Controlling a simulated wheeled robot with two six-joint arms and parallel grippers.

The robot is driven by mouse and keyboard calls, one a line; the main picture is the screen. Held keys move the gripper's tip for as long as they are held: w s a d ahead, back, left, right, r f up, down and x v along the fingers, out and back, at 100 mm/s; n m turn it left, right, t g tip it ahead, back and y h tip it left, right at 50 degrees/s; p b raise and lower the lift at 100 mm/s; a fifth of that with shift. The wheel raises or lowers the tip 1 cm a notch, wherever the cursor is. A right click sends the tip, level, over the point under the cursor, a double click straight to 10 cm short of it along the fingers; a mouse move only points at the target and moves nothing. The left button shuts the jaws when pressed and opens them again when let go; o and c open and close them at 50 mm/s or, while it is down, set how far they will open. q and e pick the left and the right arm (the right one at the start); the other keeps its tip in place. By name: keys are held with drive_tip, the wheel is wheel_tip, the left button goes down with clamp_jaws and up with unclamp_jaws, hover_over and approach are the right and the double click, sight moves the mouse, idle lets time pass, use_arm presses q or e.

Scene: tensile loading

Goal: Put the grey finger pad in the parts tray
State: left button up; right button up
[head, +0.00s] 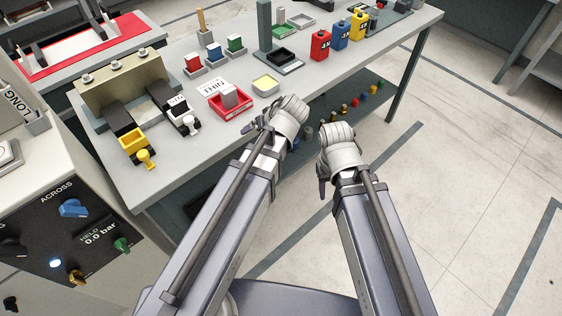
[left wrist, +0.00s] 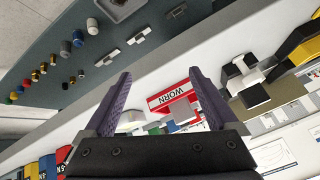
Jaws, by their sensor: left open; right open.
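A grey block (head: 229,97), which looks like a finger pad, stands in a small red tray on the bench. The block (left wrist: 181,112) and the red tray marked WORN (left wrist: 157,101) also show in the left wrist view, beyond my fingers. I cannot tell for sure which container is the parts tray; a black tray (head: 290,60) and a pale yellow-lined dish (head: 265,85) stand nearby. My left gripper (head: 262,122) is open and empty near the bench's front edge, short of the red tray. My right gripper (head: 324,178) is open and empty, off the front of the bench.
A fixture with yellow (head: 134,145) and white clamps stands left of the red tray. Red, green and blue blocks in holders (head: 214,53), a grey post (head: 264,28) and several coloured bottles (head: 320,45) stand behind. A lower shelf (left wrist: 50,45) holds small knobs.

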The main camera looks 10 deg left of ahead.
use_arm(q)
drive_tip(key=s+d+f+m+g+h, duration=0.2)
drive_tip(key=s+d+m, duration=0.2)
drive_tip(key=s+d, duration=0.2)
drive_tip(key=s+d+f+m+g+h, duration=0.2)
drive_tip(key=s+d+m, duration=0.3)
drive_tip(key=s, duration=0.4)
drive_tip(key=shift+d+f+g+h, duration=0.3)
drive_tip(key=shift+d+g+h, duration=0.1)
drive_tip(key=shift+h, duration=0.1)
